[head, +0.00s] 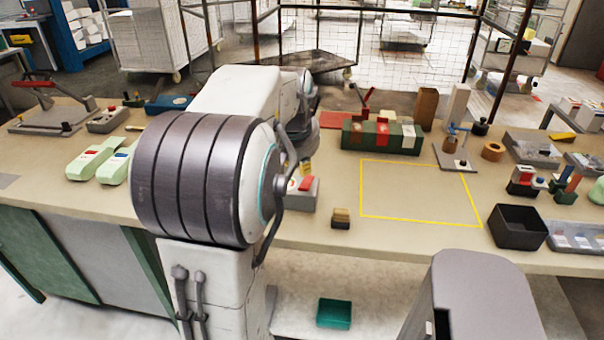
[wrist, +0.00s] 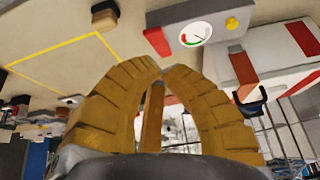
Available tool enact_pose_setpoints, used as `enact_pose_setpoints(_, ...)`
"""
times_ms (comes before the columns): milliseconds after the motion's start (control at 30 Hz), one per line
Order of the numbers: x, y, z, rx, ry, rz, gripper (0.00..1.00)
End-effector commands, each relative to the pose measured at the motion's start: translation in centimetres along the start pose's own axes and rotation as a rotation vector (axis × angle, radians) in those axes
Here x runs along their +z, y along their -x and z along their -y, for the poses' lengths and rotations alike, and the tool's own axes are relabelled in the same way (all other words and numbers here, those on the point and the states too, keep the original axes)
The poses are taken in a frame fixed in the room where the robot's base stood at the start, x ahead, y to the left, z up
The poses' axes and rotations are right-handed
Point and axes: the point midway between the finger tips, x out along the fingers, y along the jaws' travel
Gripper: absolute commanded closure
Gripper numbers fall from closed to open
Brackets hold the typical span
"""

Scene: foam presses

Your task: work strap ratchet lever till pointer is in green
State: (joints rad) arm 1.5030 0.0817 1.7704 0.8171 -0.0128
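A grey gauge box (wrist: 212,28) with a round white dial (wrist: 195,34), a red piece (wrist: 157,41) and a yellow knob (wrist: 232,23) lies beyond my fingertips in the wrist view. The dial has red and green arcs; its pointer is too small to read. In the head view the box (head: 302,196) is partly behind my arm. A white block with red straps (wrist: 243,67) stands beside it in the wrist view, with a small dark red-brown part (wrist: 247,93) on its side. I cannot tell which part is the ratchet lever. My gripper (wrist: 165,72) has its fingertips together, holding nothing visible.
A yellow outlined area (head: 415,192) on the bench is empty. A small brown block (head: 341,218) sits near the front edge. Pale green devices (head: 95,160) lie left.

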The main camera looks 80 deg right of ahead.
Motion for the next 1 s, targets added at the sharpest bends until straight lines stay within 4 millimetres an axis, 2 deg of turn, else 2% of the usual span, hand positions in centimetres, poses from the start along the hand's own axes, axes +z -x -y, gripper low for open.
enact_pose_setpoints(100, -0.2, 1.8, 0.0, 0.0, 0.0, -0.002, 1.0)
enact_pose_setpoints(333, -0.5, 3.6, 0.0, 0.0, 0.0, -0.001, 1.0)
enact_pose_setpoints(1000, -0.5, 4.0, 0.0, 0.0, 0.0, -0.001, 1.0)
